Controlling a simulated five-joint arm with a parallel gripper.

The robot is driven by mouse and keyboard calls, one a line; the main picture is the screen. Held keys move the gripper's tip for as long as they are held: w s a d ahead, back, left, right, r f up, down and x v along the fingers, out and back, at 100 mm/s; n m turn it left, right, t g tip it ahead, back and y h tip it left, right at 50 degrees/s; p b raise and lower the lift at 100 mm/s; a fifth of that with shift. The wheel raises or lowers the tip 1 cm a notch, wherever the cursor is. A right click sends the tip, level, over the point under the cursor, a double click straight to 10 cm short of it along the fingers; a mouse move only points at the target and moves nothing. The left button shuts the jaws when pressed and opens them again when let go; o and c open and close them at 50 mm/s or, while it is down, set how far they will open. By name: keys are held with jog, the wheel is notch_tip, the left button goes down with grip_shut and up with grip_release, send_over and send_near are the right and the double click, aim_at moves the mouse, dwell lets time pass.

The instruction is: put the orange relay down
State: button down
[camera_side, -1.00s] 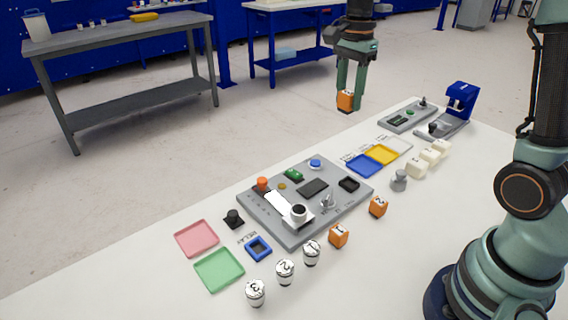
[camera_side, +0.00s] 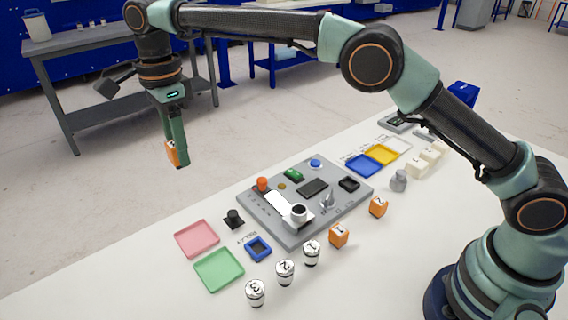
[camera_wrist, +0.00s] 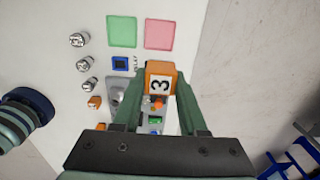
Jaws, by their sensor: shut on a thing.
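The orange relay (camera_side: 174,154) is a small orange block with a white face. It is held between the fingers of my gripper (camera_side: 178,150), high up at the left in the side view, above the level of the table. In the wrist view the same relay (camera_wrist: 160,81) shows a "3" and sits between the two green fingertips of my gripper (camera_wrist: 160,90). A blue square frame (camera_side: 258,248) marked RELAY lies on the white table, with a dark inside. It also shows in the wrist view (camera_wrist: 121,63). Nothing is under the relay.
A pink tray (camera_side: 197,239) and a green tray (camera_side: 219,270) lie beside the blue frame. A grey panel (camera_side: 285,228) with knobs, several white numbered cylinders (camera_side: 285,272) and two more orange blocks (camera_side: 338,236) stand nearby.

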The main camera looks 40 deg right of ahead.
jog(key=shift+s+a+f, duration=0.1)
jog(key=shift+a+f, duration=0.15)
jog(key=shift+a, duration=0.2)
notch_tip(320, 180, down, 20)
jog(key=shift+r, duration=0.15)
jog(key=shift+c, duration=2.2)
grip_release()
